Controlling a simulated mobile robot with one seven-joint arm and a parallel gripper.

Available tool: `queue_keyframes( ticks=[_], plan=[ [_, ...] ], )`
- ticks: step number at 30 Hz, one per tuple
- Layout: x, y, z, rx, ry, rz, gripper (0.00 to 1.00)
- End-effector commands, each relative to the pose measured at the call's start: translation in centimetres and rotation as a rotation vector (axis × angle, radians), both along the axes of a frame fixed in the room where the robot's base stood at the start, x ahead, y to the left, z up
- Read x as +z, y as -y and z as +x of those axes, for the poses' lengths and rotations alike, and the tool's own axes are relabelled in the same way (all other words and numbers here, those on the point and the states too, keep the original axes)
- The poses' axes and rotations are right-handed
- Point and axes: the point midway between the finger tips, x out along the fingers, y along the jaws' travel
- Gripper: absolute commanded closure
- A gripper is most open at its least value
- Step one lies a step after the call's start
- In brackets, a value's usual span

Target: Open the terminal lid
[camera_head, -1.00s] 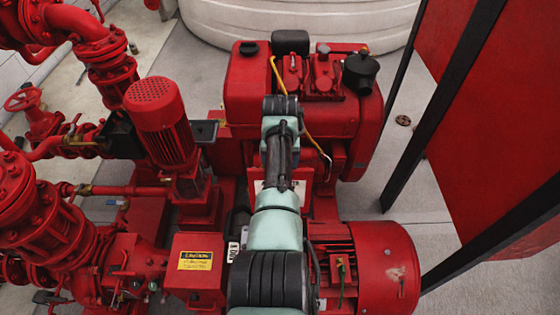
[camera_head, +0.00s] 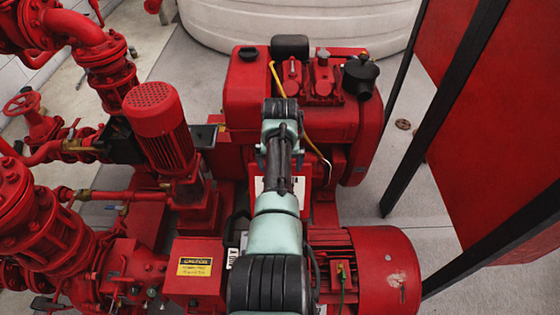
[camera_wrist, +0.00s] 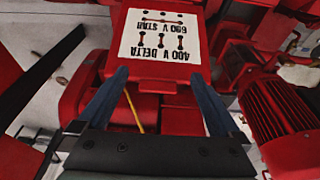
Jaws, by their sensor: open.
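A red motor (camera_head: 375,270) lies at the lower right, and a red engine block (camera_head: 300,95) stands behind my arm. A finned vertical motor (camera_head: 160,125) and pipes stand left. A red panel on black posts (camera_head: 465,110) is at the right.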

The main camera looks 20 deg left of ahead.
Motion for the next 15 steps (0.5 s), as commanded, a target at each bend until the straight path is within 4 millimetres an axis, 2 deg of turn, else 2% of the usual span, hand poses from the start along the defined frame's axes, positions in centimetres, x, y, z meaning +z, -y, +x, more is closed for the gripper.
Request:
queue_keyframes(
  ticks=[7,15],
  plan=[
    [1.7,0.1,-0.4,0.0,-0.001,0.0,0.0],
    [6.2,0.4,-1.5,0.0,0.004,0.001,0.0]
  ],
)
